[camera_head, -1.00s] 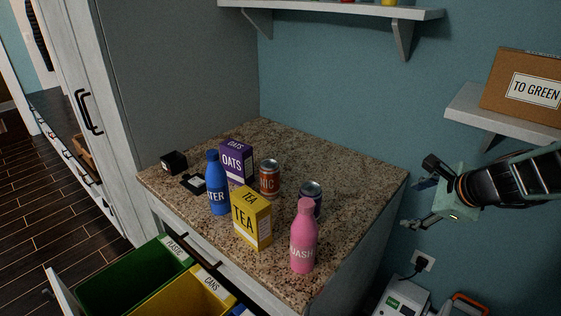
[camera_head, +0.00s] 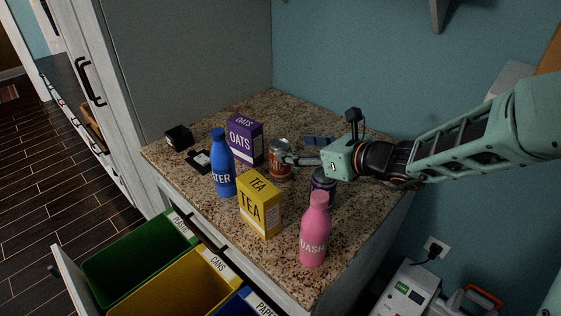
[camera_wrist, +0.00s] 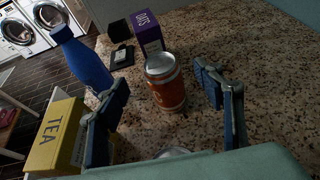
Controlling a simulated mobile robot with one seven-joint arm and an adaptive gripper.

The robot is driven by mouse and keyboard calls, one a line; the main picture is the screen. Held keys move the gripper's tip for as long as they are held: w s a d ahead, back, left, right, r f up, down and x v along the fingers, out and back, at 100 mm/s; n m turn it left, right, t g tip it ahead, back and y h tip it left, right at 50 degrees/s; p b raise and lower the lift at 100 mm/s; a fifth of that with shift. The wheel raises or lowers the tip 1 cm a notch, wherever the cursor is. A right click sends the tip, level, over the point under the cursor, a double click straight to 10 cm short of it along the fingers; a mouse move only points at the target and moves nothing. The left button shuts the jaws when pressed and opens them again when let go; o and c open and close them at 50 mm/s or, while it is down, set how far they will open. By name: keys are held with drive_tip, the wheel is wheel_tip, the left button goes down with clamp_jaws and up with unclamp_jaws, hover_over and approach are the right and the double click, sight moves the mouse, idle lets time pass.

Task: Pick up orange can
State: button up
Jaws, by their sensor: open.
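My gripper (camera_head: 302,150) reaches in from the right, low over the counter. In the wrist view the orange can (camera_wrist: 166,84) stands ahead, between the lines of the two open, blue-padded fingers (camera_wrist: 160,100). The fingers are apart and hold nothing.
A purple oats box (camera_head: 245,140), blue bottle (camera_head: 222,165), yellow tea box (camera_head: 260,207), dark can (camera_head: 322,186) and pink bottle (camera_head: 314,232) stand close around. Open bins, green (camera_head: 135,265) and yellow (camera_head: 180,285), lie below the counter's front. The right wall is near.

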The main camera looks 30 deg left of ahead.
sight(282, 145)
drive_tip(key=shift+x, duration=2.8)
drive_tip(key=shift+c, duration=0.5)
drive_tip(key=c, duration=0.8)
